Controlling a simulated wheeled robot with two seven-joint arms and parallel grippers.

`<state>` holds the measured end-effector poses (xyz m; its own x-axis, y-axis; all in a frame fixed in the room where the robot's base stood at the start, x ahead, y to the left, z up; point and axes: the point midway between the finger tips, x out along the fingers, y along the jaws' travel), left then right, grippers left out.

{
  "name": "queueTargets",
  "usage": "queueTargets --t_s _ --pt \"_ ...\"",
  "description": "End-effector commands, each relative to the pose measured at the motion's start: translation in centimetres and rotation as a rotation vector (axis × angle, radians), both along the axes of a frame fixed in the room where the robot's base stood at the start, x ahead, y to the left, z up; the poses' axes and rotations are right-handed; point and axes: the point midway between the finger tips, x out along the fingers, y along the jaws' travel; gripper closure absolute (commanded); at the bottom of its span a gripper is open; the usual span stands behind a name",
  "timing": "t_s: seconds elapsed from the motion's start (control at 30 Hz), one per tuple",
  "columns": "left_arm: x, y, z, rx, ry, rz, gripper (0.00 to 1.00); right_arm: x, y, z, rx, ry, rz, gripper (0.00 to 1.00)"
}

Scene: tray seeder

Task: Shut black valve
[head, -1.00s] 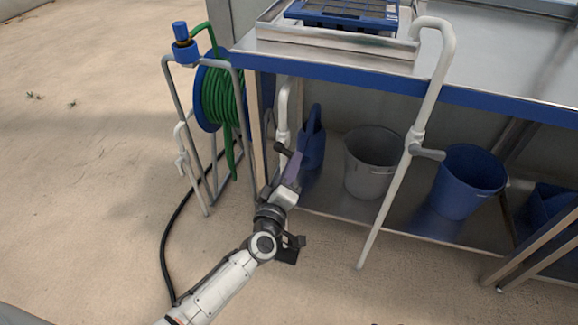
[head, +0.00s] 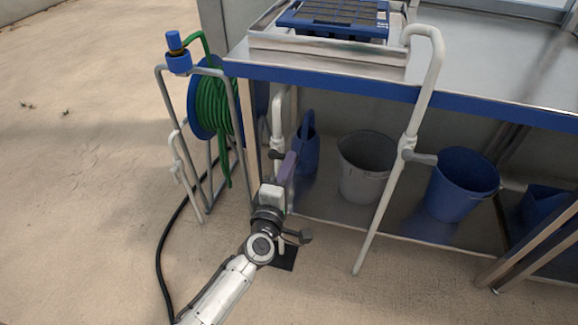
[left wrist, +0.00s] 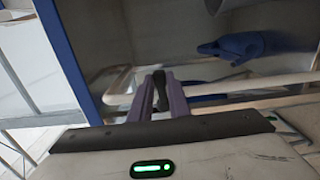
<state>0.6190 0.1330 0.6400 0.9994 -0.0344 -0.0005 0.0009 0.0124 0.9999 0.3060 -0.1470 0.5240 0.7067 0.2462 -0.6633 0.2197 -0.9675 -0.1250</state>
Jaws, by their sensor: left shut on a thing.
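The black valve (head: 275,155) is a small dark lever on a white upright pipe (head: 278,118) under the left end of the bench. My left gripper (head: 287,165), with purple fingers, is at this lever, its arm coming up from below. In the left wrist view the black lever (left wrist: 159,88) stands between the two purple fingers (left wrist: 159,100), which are shut on it. The fingers cover part of the lever in the head view, so its exact angle is hard to tell there. My right gripper is not in view.
A hose reel with green hose (head: 213,105) stands left. A white pipe (head: 420,90) with a grey lever (head: 422,158) slants in front of the bench (head: 480,103). A blue watering can (head: 306,150), grey bucket (head: 362,185) and blue bucket (head: 452,200) stand on the lower shelf.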

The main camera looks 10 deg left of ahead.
Motion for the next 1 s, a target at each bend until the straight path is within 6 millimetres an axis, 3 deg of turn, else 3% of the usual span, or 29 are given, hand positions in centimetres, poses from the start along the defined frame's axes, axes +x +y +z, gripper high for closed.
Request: queueTargets --t_s 0.3,0.33,0.43,0.77,1.0 --pt "0.0 0.0 0.0 -0.007 0.001 0.001 1.0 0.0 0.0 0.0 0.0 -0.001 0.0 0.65" --pt "0.0 0.0 0.0 -0.007 0.001 0.001 0.79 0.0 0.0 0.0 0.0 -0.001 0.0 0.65" --pt "0.0 0.0 0.0 -0.006 0.001 0.001 0.65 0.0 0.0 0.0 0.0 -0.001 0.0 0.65" --pt "-0.3 0.0 0.0 -0.003 0.001 0.0 0.65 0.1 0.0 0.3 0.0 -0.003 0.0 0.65" --pt "-4.1 0.2 0.1 -0.002 0.004 0.0 0.65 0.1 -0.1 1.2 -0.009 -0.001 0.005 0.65"
